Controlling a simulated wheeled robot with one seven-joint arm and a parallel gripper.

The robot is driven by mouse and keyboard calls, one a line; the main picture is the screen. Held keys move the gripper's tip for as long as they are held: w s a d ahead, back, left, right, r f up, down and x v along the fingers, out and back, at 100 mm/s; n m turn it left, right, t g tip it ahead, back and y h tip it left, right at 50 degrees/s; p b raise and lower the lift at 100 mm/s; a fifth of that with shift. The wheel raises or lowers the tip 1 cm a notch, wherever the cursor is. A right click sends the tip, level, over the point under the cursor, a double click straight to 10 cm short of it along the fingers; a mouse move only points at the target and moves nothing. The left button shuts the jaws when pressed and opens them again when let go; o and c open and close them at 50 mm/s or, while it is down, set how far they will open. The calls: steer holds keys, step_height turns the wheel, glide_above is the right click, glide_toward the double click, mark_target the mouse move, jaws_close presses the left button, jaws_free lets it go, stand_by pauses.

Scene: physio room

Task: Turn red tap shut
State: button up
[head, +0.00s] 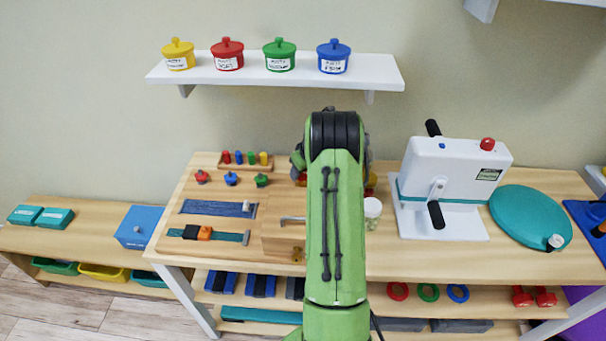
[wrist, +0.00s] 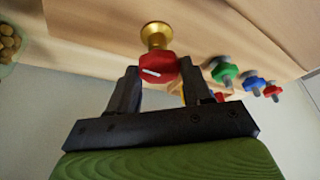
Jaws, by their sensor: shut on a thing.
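The red tap (wrist: 157,67) is in the upper middle of the wrist view. It has a red faceted knob with a short white mark, on a brass stem and round base fixed to a wooden surface. The white mark lies nearly crosswise in the picture, slightly tilted. My gripper (wrist: 159,79) has one black finger on each side of the red knob and is shut on it. In the head view my green arm hides the gripper and most of what lies behind it, so I cannot make out the tap there.
The wooden board (head: 218,188) carries small red, blue and green knobs, pegs and sliders left of my arm. A white jar (head: 372,210) stands close to its right. The white crank box (head: 450,180) and teal disc (head: 530,215) are farther right. A shelf (head: 290,78) holds lidded pots above.

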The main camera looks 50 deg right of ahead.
steer(key=m+h, duration=0.1)
steer(key=m, duration=0.2)
steer(key=m+g+h+b, duration=0.1)
steer(key=m, duration=0.2)
steer(key=shift+w+a, duration=0.15)
steer(key=m+g, duration=0.1)
steer(key=m, duration=0.2)
steer(key=m+g+h, duration=0.1)
steer(key=m, duration=0.2)
steer(key=shift+w+m, duration=0.15)
steer(key=shift+m, duration=0.25)
steer(key=shift+h, duration=0.3)
steer(key=o, duration=1)
steer(key=shift+o, duration=0.2)
steer(key=p+v, duration=0.2)
steer(key=v, duration=1.4)
steer(key=shift+w, duration=0.2)
